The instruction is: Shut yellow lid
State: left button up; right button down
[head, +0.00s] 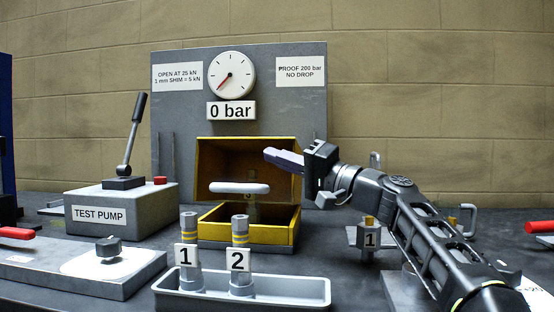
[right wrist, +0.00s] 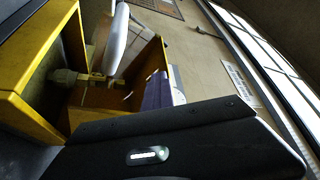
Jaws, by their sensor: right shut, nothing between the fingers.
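The yellow lid (head: 222,156) stands raised at the back of the yellow box (head: 249,236), whose inside is open to view. A white bar handle (head: 240,188) shows in front of the lid's inner face. In the right wrist view the lid (right wrist: 146,62) and handle (right wrist: 117,38) are close to my fingers. My right gripper (head: 272,155) is shut and empty at the lid's upper right part, its fingers pointing left and overlapping it in the head view. I cannot tell whether they touch it. My left gripper is out of view.
A grey tray (head: 315,293) with posts marked 1 and 2 stands in front of the box. The test pump (head: 120,207) with its upright lever is to the left. A grey panel (head: 290,110) with a gauge (head: 232,76) rises behind.

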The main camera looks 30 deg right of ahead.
jog(key=shift+d+f, duration=0.1)
jog(key=shift+f, duration=0.3)
jog(key=v, duration=0.7)
jog(key=shift+s+b, duration=0.35)
jog(key=shift+s, duration=0.05)
jog(key=shift+r, duration=0.1)
